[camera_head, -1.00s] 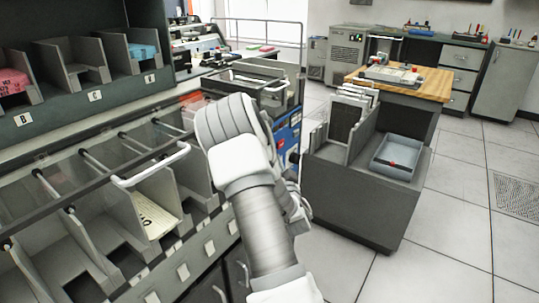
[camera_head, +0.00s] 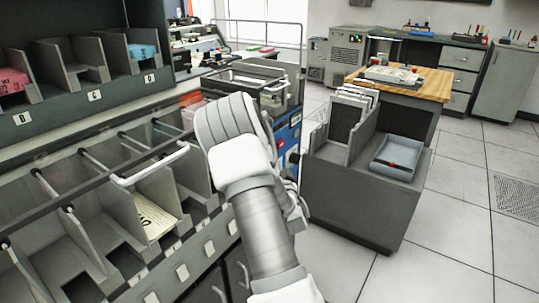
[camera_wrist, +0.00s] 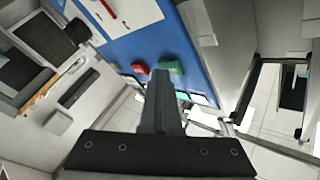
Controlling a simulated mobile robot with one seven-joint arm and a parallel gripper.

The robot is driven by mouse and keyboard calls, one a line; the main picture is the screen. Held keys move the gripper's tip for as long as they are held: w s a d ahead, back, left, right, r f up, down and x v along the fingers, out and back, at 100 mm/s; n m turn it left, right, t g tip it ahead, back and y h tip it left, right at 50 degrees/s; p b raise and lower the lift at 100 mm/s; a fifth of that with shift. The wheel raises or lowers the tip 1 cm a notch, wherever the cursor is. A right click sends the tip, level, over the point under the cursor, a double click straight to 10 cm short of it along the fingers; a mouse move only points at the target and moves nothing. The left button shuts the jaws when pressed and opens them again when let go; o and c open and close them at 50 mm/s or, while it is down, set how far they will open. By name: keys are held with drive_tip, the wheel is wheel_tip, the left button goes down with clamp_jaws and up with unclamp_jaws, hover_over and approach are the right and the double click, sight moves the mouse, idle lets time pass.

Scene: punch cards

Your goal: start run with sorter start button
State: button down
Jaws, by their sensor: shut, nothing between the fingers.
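In the wrist view, a blue panel (camera_wrist: 140,45) of the sorter carries a green button (camera_wrist: 172,67) and, to its left, a red button (camera_wrist: 140,68). No start label is readable. My gripper (camera_wrist: 160,73) is shut and empty, its fingertips pointing at the panel between the two buttons, overlapping the green one's left edge. I cannot tell whether they touch. In the head view, a strip of the blue panel (camera_head: 287,133) shows just right of my arm; my fingers and the green button are hidden behind the arm.
The sorter's card pockets (camera_head: 180,222) run along the left, with some cards (camera_head: 152,217) in one. A grey cart (camera_head: 350,200) holding a blue-grey tray (camera_head: 400,157) stands close to the right of my arm. The tiled floor further right is clear.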

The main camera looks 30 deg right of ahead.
drive_tip(key=shift+s+d+b, duration=0.35)
drive_tip(key=shift+s+b, duration=0.05)
drive_tip(key=shift+s, duration=0.4)
drive_tip(key=s, duration=0.1)
drive_tip(key=s+d+b, duration=0.1)
drive_tip(key=s, duration=0.1)
drive_tip(key=s+d, duration=0.1)
drive_tip(key=shift+s, duration=0.3)
idle(0.7)
